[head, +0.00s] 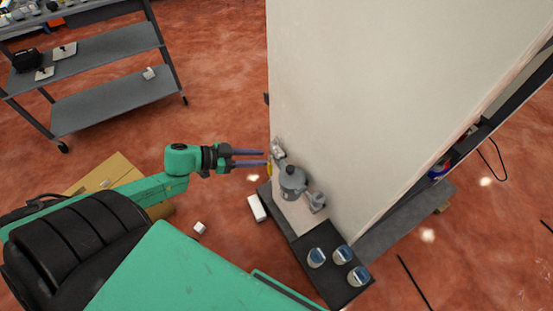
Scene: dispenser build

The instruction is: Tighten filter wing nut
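A grey, rounded dispenser fitting (293,184) is at the foot of the tall white panel (365,100), with a smaller grey part (317,201) at its lower right. A pale metal part (277,148) is at its upper left, against the panel edge. I cannot make out which of these small parts is the filter wing nut. My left gripper (266,158) comes in from the left. Its two purple fingers are apart with nothing visible between them, and the tips are close to the pale metal part; contact cannot be told. My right gripper is not in view.
A dark board (317,285) in front of the panel carries 3 cups with blue tops. A white block (257,209) and a small white cube (200,228) are left of the board. A cardboard box (121,169) and a grey shelf cart (112,92) are further left.

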